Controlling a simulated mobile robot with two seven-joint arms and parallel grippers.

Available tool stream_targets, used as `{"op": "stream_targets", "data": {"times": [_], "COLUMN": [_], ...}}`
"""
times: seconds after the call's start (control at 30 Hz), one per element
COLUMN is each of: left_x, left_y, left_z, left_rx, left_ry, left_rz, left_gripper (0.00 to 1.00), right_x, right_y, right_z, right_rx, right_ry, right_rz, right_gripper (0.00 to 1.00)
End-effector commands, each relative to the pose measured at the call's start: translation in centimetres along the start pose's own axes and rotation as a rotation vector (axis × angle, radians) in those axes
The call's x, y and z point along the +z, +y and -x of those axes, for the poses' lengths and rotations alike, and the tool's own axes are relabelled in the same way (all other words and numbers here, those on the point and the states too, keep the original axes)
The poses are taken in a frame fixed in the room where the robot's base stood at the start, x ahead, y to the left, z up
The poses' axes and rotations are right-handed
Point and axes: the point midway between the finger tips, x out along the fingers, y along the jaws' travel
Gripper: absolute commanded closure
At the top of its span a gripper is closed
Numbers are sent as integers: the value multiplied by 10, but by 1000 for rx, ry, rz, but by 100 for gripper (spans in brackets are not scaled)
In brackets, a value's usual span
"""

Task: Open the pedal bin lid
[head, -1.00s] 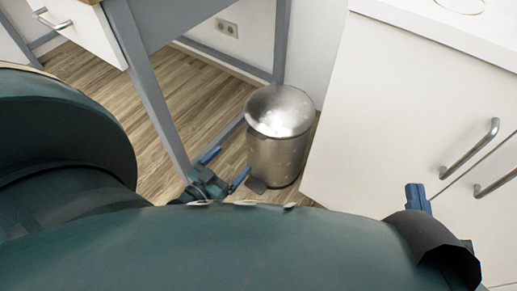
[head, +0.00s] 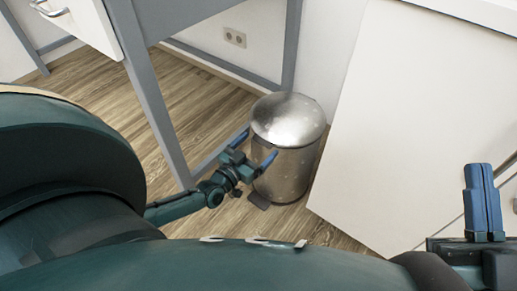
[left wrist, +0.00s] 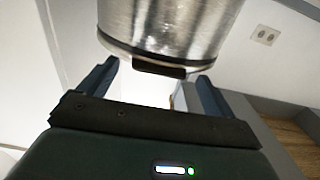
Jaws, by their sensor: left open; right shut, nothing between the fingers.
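The metal pedal bin (head: 283,172) stands on the wood floor between the desk frame and the white cabinet. Its shiny domed lid (head: 288,118) is down. The dark pedal (head: 258,200) sticks out at its base on the near left side. My left gripper (head: 257,146) is open and empty, its blue fingers overlapping the bin's left side; I cannot tell whether they touch it. In the left wrist view the bin (left wrist: 170,25) is ahead at the top. A dark flat piece, seemingly the pedal (left wrist: 158,68), shows between the fingers. My right gripper (head: 484,203) is shut and empty at far right.
A grey desk leg (head: 150,95) stands left of the bin, with a white drawer (head: 85,25) above. The white cabinet (head: 400,140) is close on the bin's right. A wall socket (head: 234,37) is behind. Open floor (head: 215,100) lies under the desk.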

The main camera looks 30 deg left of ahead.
Motion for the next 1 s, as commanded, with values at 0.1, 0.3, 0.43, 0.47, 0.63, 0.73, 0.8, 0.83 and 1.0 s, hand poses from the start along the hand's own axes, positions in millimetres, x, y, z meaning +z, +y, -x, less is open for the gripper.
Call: {"op": "stream_targets", "data": {"times": [0.1,0.3,0.43,0.47,0.63,0.73,0.8,0.83,1.0], "left_x": [1,0,0,0,0,0,0,0,0], "left_y": [0,0,0,0,0,0,0,0,0], "left_z": [-10,-13,-13,-13,-13,-12,-12,-12,-12], "left_rx": [0,0,0,0,0,0,0,0,0], "left_ry": [1,-1,-1,-1,-1,0,0,0,0], "left_rz": [0,0,0,0,0,0,0,0,0], "left_gripper": [9,9,9,11,25,33,39,41,55], "right_x": [-3,-6,-6,-6,-6,-6,-6,-6,-6], "right_y": [1,2,2,2,2,2,2,2,2], "right_z": [-2,-3,-3,-3,-3,-3,-3,-3,-3], "right_rx": [-3,-4,-4,-4,-4,-4,-4,-4,-4], "right_ry": [32,45,45,44,44,44,44,44,43], "right_rz": [21,29,28,28,28,27,27,27,27], "right_gripper": [100,100,100,100,100,100,100,100,100]}}
